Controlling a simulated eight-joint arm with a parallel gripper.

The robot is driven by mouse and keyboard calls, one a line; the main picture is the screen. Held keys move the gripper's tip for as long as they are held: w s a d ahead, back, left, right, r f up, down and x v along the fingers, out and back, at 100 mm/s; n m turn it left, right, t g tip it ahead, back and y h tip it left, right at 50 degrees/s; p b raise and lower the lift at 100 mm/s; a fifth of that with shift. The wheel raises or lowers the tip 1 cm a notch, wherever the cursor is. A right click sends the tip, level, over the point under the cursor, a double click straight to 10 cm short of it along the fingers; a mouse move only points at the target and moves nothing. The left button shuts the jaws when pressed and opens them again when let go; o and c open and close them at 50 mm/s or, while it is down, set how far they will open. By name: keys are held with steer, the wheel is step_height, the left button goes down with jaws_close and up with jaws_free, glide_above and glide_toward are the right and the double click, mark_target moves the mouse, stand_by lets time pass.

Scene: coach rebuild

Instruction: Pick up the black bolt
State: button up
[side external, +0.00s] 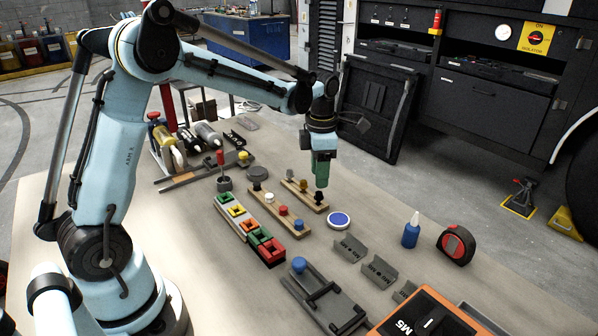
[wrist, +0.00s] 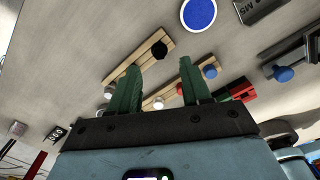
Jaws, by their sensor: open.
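A black bolt (wrist: 160,50) with a rounded head stands on a short wooden rail (wrist: 150,57) in the wrist view. In the side view, the rail (side external: 297,190) holds several dark knobs, and one (side external: 318,196) stands at its near end, right below my gripper (side external: 320,186). My gripper (wrist: 158,64) has two green fingers, apart and empty. In the wrist view, the black bolt shows between and just beyond the fingertips. Contact cannot be told.
A second wooden rail (side external: 276,208) with white, red and blue knobs lies close by on the left. A blue-topped round disc (side external: 339,219) lies right of the black bolt's rail. Coloured blocks (side external: 239,212), grey brackets (side external: 349,248) and a blue bottle (side external: 411,231) stand around.

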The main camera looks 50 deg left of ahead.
mark_target(319, 193)
steer(key=shift+f, duration=3.05)
jaws_close()
